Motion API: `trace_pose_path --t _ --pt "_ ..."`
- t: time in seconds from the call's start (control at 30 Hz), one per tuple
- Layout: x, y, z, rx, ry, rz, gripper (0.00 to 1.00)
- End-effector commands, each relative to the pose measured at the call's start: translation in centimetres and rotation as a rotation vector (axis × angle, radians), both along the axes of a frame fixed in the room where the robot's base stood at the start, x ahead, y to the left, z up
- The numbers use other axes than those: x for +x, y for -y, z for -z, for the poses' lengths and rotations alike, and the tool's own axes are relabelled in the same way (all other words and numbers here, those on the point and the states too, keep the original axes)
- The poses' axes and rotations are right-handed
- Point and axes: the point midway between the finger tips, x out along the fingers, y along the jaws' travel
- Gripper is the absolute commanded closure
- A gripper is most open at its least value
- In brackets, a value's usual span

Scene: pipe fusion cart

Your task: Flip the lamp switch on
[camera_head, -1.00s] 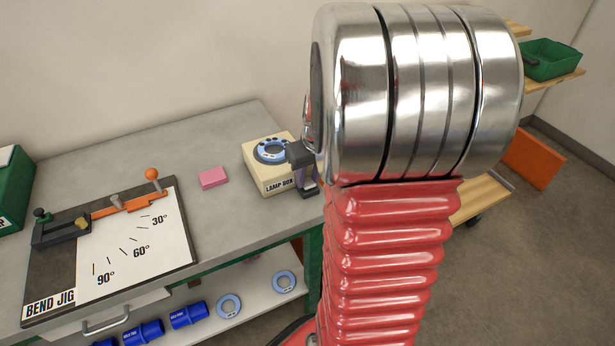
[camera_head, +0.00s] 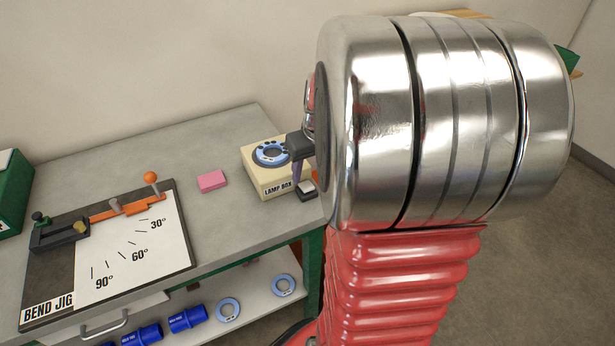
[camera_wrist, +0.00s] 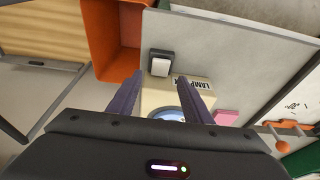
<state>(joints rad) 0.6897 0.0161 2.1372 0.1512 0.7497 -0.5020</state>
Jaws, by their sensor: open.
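The cream lamp box (camera_head: 262,177) stands at the right end of the grey bench, with a blue ring on top. Beside it at the bench edge is the lamp switch (camera_head: 307,189), a pale rocker in a dark housing. The switch also shows in the wrist view (camera_wrist: 160,66), just beyond and between my fingertips. My gripper (camera_wrist: 161,80) is open and empty, its two dark fingers over the lamp box. In the head view my gripper (camera_head: 298,178) is partly hidden by my wrist. I cannot tell whether a finger touches the switch or which way the rocker is tipped.
A pink block (camera_head: 212,181) lies left of the lamp box. The bend jig (camera_head: 110,250), with its orange lever, covers the bench's left part. Blue pipe pieces and rings (camera_head: 228,309) lie on the lower shelf. An orange bin (camera_wrist: 112,50) is beside the bench in the wrist view.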

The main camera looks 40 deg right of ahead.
Motion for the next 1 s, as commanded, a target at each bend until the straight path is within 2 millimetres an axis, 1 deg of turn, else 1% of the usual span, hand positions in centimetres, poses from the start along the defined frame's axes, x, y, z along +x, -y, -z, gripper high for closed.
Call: trace_pose_path --t 0.03,0.3,0.4,0.5,0.67,1.0 --pt "-0.2 0.0 -0.9 -0.003 0.002 0.001 0.55" --pt "-1.3 -0.4 -5.5 -0.002 0.003 0.000 0.55" --pt "-1.7 -0.5 -7.0 -0.002 0.002 -0.001 0.55" --pt "-2.0 -0.6 -8.1 -0.001 0.001 -0.001 0.55" --pt "-2.3 -0.7 -8.9 0.000 -0.001 -0.001 0.55" --pt "-2.3 -0.7 -8.9 0.001 -0.001 -0.001 0.55"
